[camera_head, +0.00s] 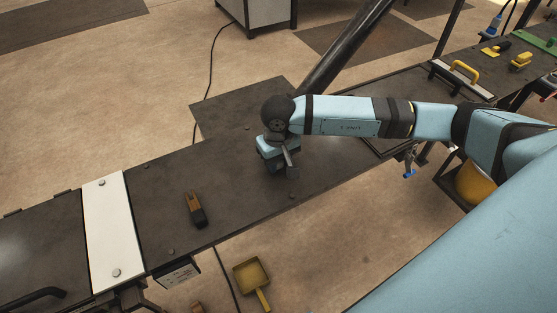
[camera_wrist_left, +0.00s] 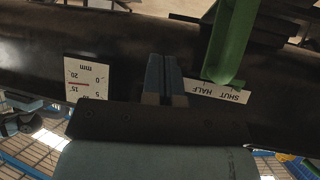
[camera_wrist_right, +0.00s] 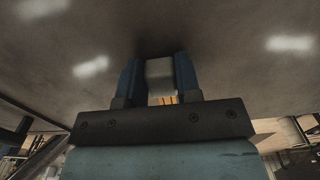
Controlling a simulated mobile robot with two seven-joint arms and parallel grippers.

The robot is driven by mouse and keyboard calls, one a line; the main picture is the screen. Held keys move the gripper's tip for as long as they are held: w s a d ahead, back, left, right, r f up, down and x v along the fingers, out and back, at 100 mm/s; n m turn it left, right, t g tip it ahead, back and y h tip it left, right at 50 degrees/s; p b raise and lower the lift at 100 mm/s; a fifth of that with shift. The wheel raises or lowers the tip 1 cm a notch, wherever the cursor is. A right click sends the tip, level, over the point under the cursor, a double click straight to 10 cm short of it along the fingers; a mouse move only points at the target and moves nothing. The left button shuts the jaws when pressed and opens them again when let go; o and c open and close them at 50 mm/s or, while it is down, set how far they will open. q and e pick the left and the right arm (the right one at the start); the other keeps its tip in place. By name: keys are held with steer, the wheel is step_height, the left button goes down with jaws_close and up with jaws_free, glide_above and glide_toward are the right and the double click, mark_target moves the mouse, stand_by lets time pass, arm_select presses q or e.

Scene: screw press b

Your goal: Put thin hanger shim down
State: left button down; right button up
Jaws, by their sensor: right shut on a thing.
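My right gripper (camera_head: 280,168) is low over the dark bench top (camera_head: 235,200) in the head view, pointing down. In the right wrist view its two blue fingers (camera_wrist_right: 159,78) are shut on a small pale grey block, which I take to be the thin hanger shim (camera_wrist_right: 159,70). The bench surface fills the view just beyond it; I cannot tell whether the shim touches it. In the head view the shim is not clearly visible. My left gripper (camera_wrist_left: 165,78) shows only in the left wrist view, with its fingers together and nothing visible between them.
A brown and black wooden-handled tool (camera_head: 195,209) lies left of my right gripper. A white strip (camera_head: 112,230) crosses the bench further left. A yellow dustpan (camera_head: 252,273) is on the floor. A green lever (camera_wrist_left: 232,45) and a scale plate (camera_wrist_left: 88,79) flank my left gripper.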

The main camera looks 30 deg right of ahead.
steer(key=o, duration=1)
steer(key=shift+f, duration=0.15)
steer(key=shift+r, duration=0.2)
step_height(320, 180, up, 12)
steer(key=shift+b, duration=0.5)
